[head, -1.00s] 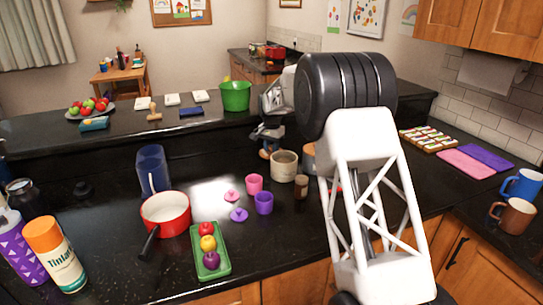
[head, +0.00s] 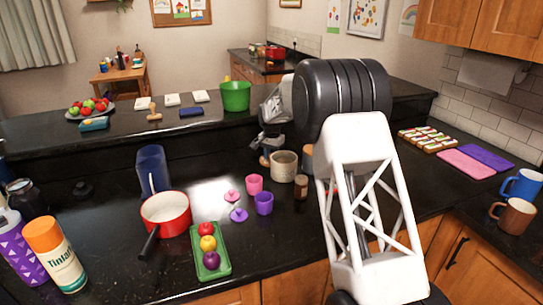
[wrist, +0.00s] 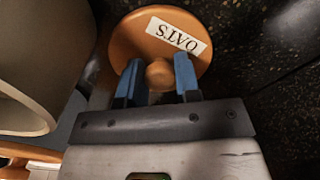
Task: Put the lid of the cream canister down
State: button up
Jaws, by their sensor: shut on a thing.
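The lid (wrist: 138,38) is a round, orange-brown wooden disc with a knob and a white label reading OATS, upside down in the wrist view. My gripper (wrist: 158,78) is shut on its knob with two blue fingers. The cream canister (head: 284,168) stands upright on the black counter, its top uncovered. It fills the left of the wrist view (wrist: 45,50), close beside the lid. In the head view my gripper (head: 268,146) is just left of the canister, with the lid (head: 264,161) low beneath it. I cannot tell whether the lid touches the counter.
A small brown jar (head: 301,188) stands right of the canister. A pink cup (head: 255,184) and a purple cup (head: 264,204) stand in front. The raised black ledge (head: 190,130) runs behind. Counter left of my gripper, toward the blue pitcher (head: 152,170), is clear.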

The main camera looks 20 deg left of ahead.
aim_at(271, 154)
jog(key=shift+f, duration=0.1)
jog(key=o, duration=0.9)
jog(key=shift+r, duration=6.1)
jog(key=shift+d+r, duration=0.1)
